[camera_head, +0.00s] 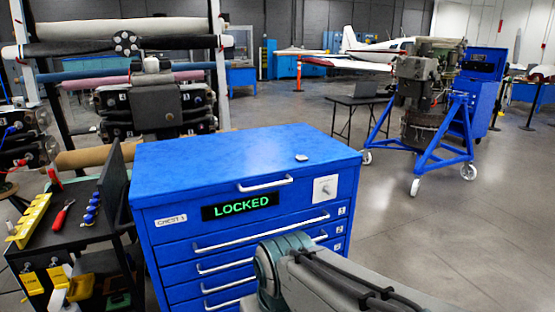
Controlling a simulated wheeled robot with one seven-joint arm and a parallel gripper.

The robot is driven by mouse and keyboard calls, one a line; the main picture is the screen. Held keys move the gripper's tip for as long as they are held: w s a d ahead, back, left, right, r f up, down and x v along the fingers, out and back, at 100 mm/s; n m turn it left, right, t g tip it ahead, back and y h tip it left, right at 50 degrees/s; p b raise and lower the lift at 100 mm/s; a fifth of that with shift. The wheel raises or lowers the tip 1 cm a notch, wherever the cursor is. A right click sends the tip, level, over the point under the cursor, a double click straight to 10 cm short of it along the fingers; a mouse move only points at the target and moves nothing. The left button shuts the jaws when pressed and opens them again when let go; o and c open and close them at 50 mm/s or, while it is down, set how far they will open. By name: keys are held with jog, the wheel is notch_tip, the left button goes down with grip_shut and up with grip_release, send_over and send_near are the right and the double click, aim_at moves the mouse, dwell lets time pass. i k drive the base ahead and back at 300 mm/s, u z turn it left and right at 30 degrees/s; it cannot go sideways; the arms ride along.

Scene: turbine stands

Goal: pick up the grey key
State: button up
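A small light-grey object (302,157), too small to make out clearly but possibly the grey key, lies on top of the blue chest (220,160) near its front right edge. The chest's front has a black display reading LOCKED (240,206) in green and a pale square plate (325,188) with a small dark mark, perhaps a keyhole. A link of my arm shows at the bottom, in front of the lower drawers. My gripper is out of view.
A black cart (75,235) with a red screwdriver (63,212) and yellow holders stands close to the chest's left. A blue wheeled stand (440,160) bears an engine at the back right. Floor right of the chest is clear.

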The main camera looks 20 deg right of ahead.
aim_at(302, 158)
jog(key=z, duration=1.7)
jog(key=i, duration=4.5)
jog(key=u, duration=2)
jog(key=i, duration=1.45)
